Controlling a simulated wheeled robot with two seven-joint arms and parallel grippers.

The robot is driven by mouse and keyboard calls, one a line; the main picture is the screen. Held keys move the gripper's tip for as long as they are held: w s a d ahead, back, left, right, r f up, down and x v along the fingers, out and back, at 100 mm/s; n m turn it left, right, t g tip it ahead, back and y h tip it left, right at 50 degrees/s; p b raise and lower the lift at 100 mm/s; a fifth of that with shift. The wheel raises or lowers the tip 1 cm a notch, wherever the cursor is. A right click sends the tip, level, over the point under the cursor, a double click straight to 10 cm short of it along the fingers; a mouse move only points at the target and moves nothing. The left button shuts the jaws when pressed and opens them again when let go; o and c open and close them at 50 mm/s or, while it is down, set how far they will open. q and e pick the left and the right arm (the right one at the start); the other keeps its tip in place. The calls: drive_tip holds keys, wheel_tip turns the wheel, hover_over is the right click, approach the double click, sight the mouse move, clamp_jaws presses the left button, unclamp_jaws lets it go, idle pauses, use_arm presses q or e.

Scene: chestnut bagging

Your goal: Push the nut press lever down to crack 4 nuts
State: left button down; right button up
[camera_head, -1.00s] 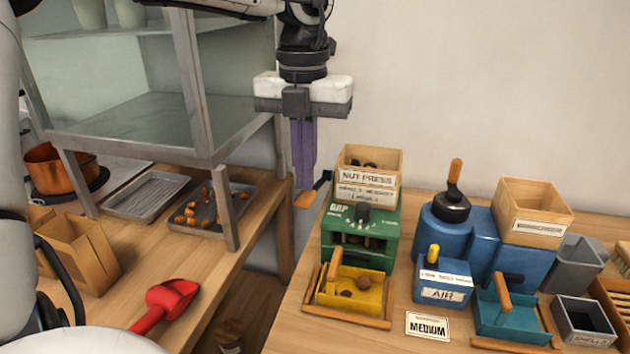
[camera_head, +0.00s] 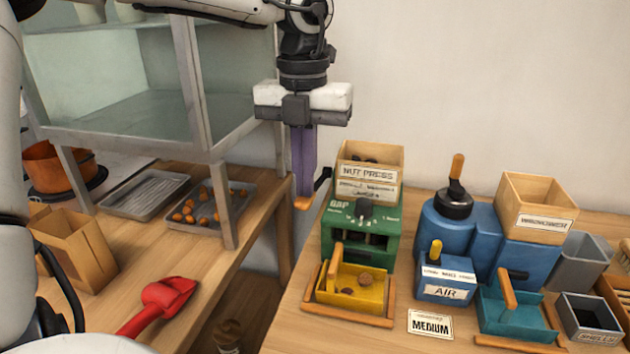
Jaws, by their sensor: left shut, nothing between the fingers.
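The green nut press (camera_head: 345,228) stands at the left end of the right table, with a labelled wooden hopper (camera_head: 390,163) holding dark nuts on top. Its lever (camera_head: 303,204) sticks out on the left side, a dark arm with a wooden grip. My left gripper (camera_head: 304,196) points down with shut purple fingers, its tips at or just above the wooden grip; I cannot tell whether they touch. A yellow tray (camera_head: 378,296) at the press's front holds a few brown pieces. My right gripper is not in view.
A blue air machine (camera_head: 445,280), a teal tray (camera_head: 530,318), a wooden box (camera_head: 530,210) and grey bins (camera_head: 578,260) stand to the right. A glass cabinet (camera_head: 215,150) stands at the left, over a tray of chestnuts (camera_head: 240,212). A red scoop (camera_head: 165,297) lies on the left table.

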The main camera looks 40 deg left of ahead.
use_arm(q)
drive_tip(key=shift+f+b, duration=0.95)
drive_tip(key=shift+f, duration=0.25)
drive_tip(key=shift+r, duration=0.1)
